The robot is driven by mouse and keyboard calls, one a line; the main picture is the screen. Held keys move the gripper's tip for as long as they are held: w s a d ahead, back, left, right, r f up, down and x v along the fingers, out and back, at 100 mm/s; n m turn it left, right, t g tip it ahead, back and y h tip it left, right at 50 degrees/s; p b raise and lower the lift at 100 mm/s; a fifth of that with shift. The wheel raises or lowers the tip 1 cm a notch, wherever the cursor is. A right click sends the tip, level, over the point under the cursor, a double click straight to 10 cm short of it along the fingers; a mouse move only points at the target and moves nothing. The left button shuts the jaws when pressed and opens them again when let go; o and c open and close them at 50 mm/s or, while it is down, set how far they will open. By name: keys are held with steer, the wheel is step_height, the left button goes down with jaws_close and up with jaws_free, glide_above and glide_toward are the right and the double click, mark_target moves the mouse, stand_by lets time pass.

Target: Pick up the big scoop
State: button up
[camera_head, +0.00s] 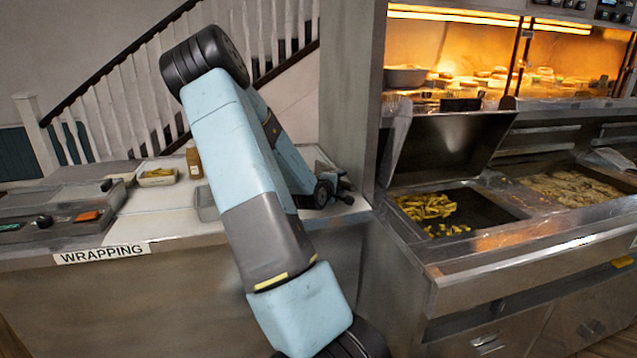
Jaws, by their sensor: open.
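My gripper (343,191) is at the right end of the wrapping counter (185,222), low over the counter top beside the metal post. It is small and dark in this view, and its jaws are open. I see nothing held between them. I cannot clearly make out the big scoop. My own blue and grey arm crosses the middle of the view and hides part of the counter. A greyish box-like thing (207,204) shows beside the arm, partly hidden by it, and I cannot tell what it is.
A brown bottle (194,162) and a small tray of yellow pieces (157,177) stand on the counter, left of my arm. Right of the metal post (350,90) is the fryer range with chips (427,206) below a raised metal lid (450,145).

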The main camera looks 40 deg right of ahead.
steer(key=shift+w+d, duration=0.1)
steer(key=shift+d, duration=0.25)
steer(key=shift+c, duration=0.5)
steer(key=shift+f, duration=0.1)
jaws_close()
